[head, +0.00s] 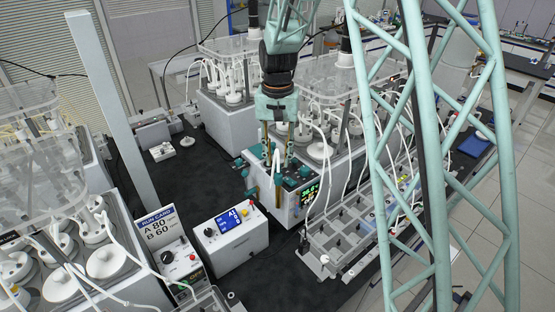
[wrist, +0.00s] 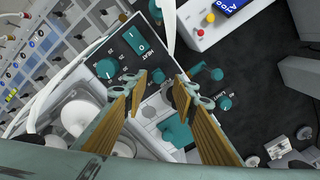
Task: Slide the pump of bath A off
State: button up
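My gripper (head: 275,160) hangs over the front control panel of a white bath (head: 345,171) in the head view. In the wrist view my gripper (wrist: 163,82) has its two wood-coloured fingers apart, with nothing between the tips. Beneath it lies a panel with a teal rocker switch (wrist: 137,41) marked HEAT and a teal dial (wrist: 107,68). More teal knobs (wrist: 217,74) and a teal block (wrist: 177,131) show near the right finger. I cannot read which control is the pump, nor a bath letter. The fingers hide part of the panel.
A white control box (head: 231,240) with a blue display stands left of the bath. A run card (head: 160,228) reads A 80, B 60. White hoses and a grey block rack (head: 345,228) crowd the bath's right side. Black bench top (head: 190,190) is free to the left.

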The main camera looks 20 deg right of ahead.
aim_at(278, 165)
notch_tip(278, 165, up, 11)
dwell(0.7)
jog(key=shift+r, duration=0.1)
jog(key=s+r+n+t+b, duration=0.1)
jog(key=s+r+b, duration=0.3)
jog(key=s, duration=0.8)
jog(key=s+r+n+t+b, duration=0.1)
jog(key=s+r+b, duration=0.25)
jog(key=s, duration=0.85)
jog(key=s+f+n+t+b, duration=0.1)
jog(key=s+f+b, duration=0.2)
jog(key=s, duration=0.7)
jog(key=s+f+n+t+b, duration=0.1)
jog(key=s+f+b, duration=0.2)
jog(key=s, duration=0.8)
jog(key=shift+s+d, duration=0.15)
jog(key=shift+s, duration=0.15)
dwell(0.8)
